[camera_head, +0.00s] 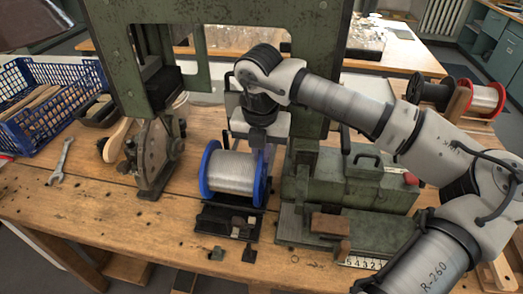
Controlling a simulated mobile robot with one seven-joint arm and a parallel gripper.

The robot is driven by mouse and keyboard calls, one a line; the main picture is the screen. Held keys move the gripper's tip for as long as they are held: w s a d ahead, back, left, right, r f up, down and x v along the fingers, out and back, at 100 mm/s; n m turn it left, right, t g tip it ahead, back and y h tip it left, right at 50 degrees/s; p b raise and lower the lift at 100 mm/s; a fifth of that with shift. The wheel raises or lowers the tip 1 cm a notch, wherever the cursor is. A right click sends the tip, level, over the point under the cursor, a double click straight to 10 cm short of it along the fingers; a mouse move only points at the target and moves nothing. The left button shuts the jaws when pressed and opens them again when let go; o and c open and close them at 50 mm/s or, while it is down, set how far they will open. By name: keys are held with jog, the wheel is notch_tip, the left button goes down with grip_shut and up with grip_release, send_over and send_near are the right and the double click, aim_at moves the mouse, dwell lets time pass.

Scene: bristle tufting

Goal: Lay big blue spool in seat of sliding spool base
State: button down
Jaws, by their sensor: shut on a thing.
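The big blue spool (231,172) has two blue flanges and a wide winding of silvery line. It lies on its side in the middle of the workbench, axis running left to right. My gripper (262,150) comes down from above and is shut on the spool at its right, upper part; the fingertips are partly hidden. A dark sliding spool base (229,222) sits directly below and in front of the spool, with small blocks on it. The spool appears just above or on its rear part; I cannot tell whether they touch.
A green machine frame (220,12) rises behind the spool. A grey wheel mechanism (157,155) stands close at left, and a green box-like unit (350,180) close at right. A blue crate (45,100) and a wrench (61,161) lie far left. Red-flanged spool (487,97) stands back right.

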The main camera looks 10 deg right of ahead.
jog(key=shift+f+b, duration=0.4)
jog(key=shift+b, duration=0.15)
jog(key=c, duration=1)
grip_release()
jog(key=shift+c, duration=0.2)
jog(key=shift+r+p, duration=1.5)
jog(key=shift+r, duration=2)
jog(key=shift+s+f, duration=0.1)
